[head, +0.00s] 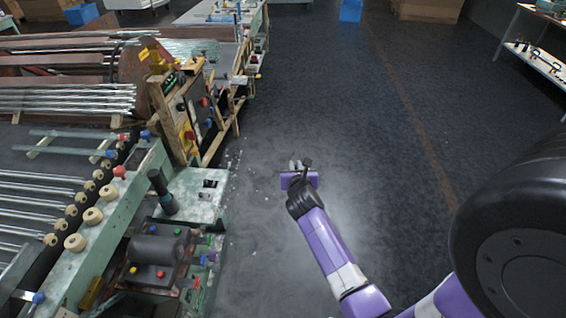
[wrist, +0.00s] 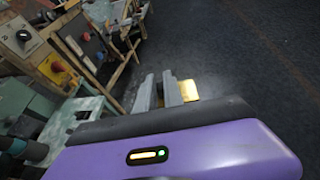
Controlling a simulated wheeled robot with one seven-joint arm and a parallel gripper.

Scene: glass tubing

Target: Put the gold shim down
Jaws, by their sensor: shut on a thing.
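The gold shim (wrist: 189,90) shows in the wrist view as a small bright yellow piece sticking out to the right of the grey fingers. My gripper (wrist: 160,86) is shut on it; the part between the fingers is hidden. In the head view my gripper (head: 299,165) is held out over open floor, to the right of the green machine bench. I cannot make out the shim in the head view.
The green bench (head: 205,200) carries a dark motor unit (head: 157,248) and a black handle (head: 161,191). A control panel (head: 190,118) with coloured buttons stands behind it. Glass tubes (head: 65,98) lie on racks at left. The dark floor (head: 360,130) is clear at centre and right.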

